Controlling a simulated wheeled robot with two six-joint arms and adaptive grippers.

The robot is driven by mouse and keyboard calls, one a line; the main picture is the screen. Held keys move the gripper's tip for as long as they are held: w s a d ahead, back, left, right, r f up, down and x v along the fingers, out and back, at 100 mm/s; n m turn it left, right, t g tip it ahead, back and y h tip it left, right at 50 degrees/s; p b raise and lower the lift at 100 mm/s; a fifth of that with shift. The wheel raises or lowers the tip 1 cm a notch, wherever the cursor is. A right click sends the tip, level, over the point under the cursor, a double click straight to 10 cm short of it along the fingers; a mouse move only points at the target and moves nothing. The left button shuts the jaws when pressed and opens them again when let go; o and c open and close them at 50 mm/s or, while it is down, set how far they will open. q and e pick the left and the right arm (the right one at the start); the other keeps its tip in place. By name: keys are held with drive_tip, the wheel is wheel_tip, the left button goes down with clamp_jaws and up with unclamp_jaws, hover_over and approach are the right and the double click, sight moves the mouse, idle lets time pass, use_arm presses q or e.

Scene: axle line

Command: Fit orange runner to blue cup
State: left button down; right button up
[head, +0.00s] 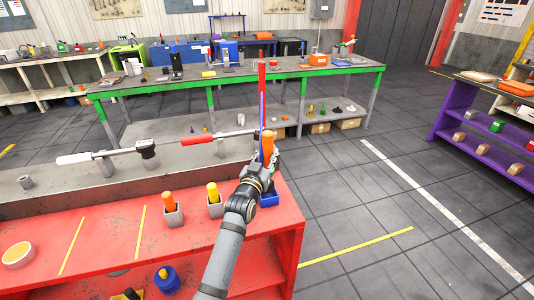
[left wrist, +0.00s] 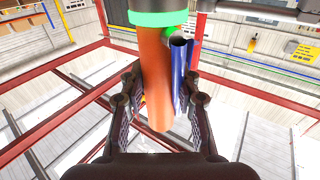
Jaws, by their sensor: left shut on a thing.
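My left gripper (head: 267,163) is shut on an orange cylinder, the orange runner (head: 268,143), held upright above the right end of the red bench. In the left wrist view the runner (left wrist: 155,75) stands between both fingers (left wrist: 160,112), with a green band (left wrist: 158,18) at its upper end. A blue cup-like holder (head: 269,198) sits at the bench's right edge, partly hidden behind my wrist. The runner is above it and apart from it. My right gripper is not in view.
Two grey cups (head: 173,217) hold orange and yellow pegs on the red bench (head: 110,225). A thin red and blue upright (head: 262,90) stands close behind the runner.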

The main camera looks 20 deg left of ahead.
use_arm(q)
drive_tip(key=shift+r+p, duration=0.15)
drive_tip(key=shift+p, duration=0.15)
idle(0.6)
drive_tip(key=shift+p, duration=0.5)
idle(0.9)
drive_tip(key=shift+f+b, duration=1.8)
drive_tip(key=shift+f, duration=1)
drive_tip(key=c, duration=0.9)
unclamp_jaws()
drive_tip(key=shift+s, duration=0.1)
drive_tip(key=shift+f, duration=0.25)
drive_tip(key=s, duration=1.2)
drive_tip(key=shift+f, duration=0.15)
